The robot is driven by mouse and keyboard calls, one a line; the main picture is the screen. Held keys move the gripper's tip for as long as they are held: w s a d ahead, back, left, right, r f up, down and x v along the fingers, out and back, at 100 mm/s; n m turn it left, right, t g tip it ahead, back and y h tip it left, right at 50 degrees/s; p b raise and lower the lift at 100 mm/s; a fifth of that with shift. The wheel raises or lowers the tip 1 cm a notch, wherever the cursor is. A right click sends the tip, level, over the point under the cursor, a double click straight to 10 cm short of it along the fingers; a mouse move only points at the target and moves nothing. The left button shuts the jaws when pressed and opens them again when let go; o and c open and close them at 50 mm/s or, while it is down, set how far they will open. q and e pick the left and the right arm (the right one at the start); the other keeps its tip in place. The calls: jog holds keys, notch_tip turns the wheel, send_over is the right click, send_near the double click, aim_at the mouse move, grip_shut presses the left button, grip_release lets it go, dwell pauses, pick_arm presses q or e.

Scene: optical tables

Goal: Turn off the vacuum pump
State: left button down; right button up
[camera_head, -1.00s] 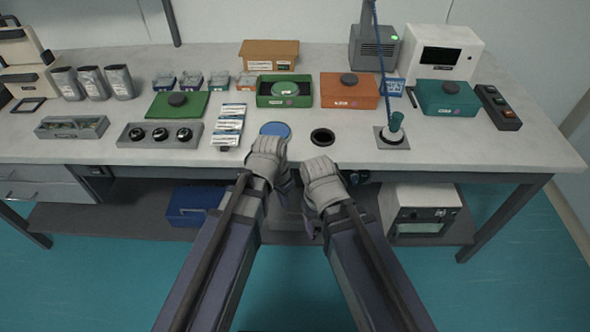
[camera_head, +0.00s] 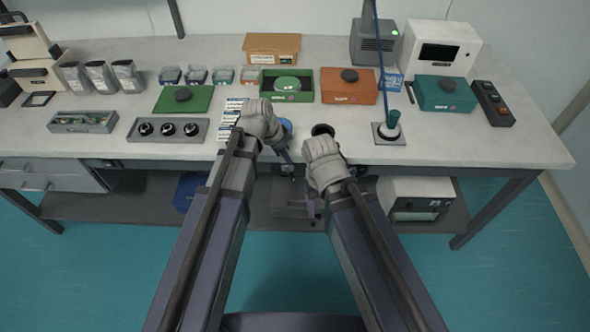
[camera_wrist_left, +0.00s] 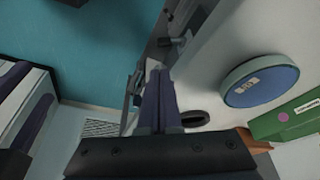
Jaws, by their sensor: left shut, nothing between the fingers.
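I cannot tell for sure which thing is the vacuum pump. A grey machine (camera_head: 290,198), mostly hidden by my arms, stands on the shelf under the table. A small grey knob-like fitting (camera_wrist_left: 178,42) shows beyond my left fingers at the table's front edge in the left wrist view. My left gripper (camera_head: 288,163) is shut and empty, pointing down at the front edge near the blue disc (camera_head: 285,126); its fingers (camera_wrist_left: 158,78) lie together in the wrist view. My right gripper (camera_head: 313,214) hangs in front of the shelf, and its jaw state is unclear.
The blue disc also shows close by in the left wrist view (camera_wrist_left: 259,81). A dark ring (camera_head: 323,130) and a post with a green top (camera_head: 391,124) stand near the table front. A blue cable (camera_head: 378,65) hangs beside a grey box with a green light (camera_head: 374,42).

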aim_at(294, 177)
pick_arm(q)
jog(key=shift+f, duration=0.15)
jog(key=b+x, duration=0.9)
jog(key=shift+w+d+f, duration=0.1)
jog(key=shift+d+f, duration=0.1)
jog(key=shift+f, duration=0.1)
jog(key=shift+s+a+m+g, duration=0.2)
jog(key=shift+a+m+g, duration=0.1)
jog(key=shift+m, duration=0.6)
jog(key=m, duration=0.1)
jog(key=m+g, duration=0.1)
jog(key=m, duration=0.1)
jog(key=shift+s+a+h, duration=0.2)
jog(key=shift+a+h, duration=0.1)
jog(key=shift+a, duration=0.1)
jog(key=m, duration=0.1)
jog(key=m+g, duration=0.1)
jog(key=a+m, duration=0.1)
jog(key=m, duration=0.1)
jog(key=shift+s+a, duration=0.15)
jog(key=shift+s, duration=0.15)
jog(key=shift+a, duration=0.1)
jog(key=shift+s+a, duration=0.45)
jog(key=shift+s, duration=0.15)
